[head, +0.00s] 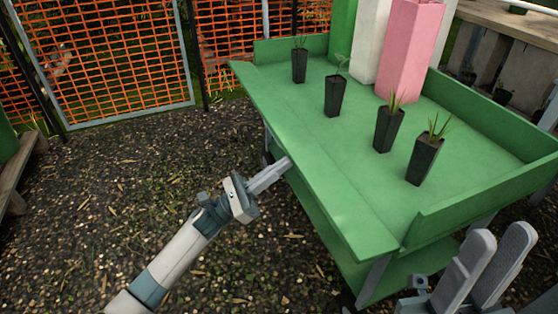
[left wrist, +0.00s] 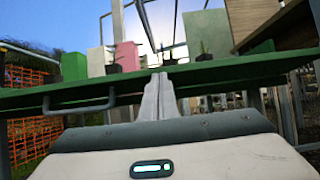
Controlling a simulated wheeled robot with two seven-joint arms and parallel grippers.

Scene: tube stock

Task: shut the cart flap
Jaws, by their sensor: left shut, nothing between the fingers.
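The green cart (head: 320,130) stands at centre right in the head view. Its flap (head: 315,185) is the long green strip along the near left edge, lying out about level with the deck, not upright. In the left wrist view the flap's edge (left wrist: 210,76) runs across the picture, with a grey bar handle (left wrist: 80,106) on it at left. My left gripper (head: 286,164) is shut and empty, its tips at the flap's outer edge; I cannot tell whether they touch. Its fingers (left wrist: 158,82) also show in the left wrist view. My right gripper (head: 500,240) is open and empty at lower right.
Several black pots with seedlings (head: 389,128) stand on the deck, clear of the flap. Pink (head: 408,50) and white (head: 370,40) blocks stand at the back. Orange mesh fencing (head: 110,60) is behind. The gravel left of the cart is free.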

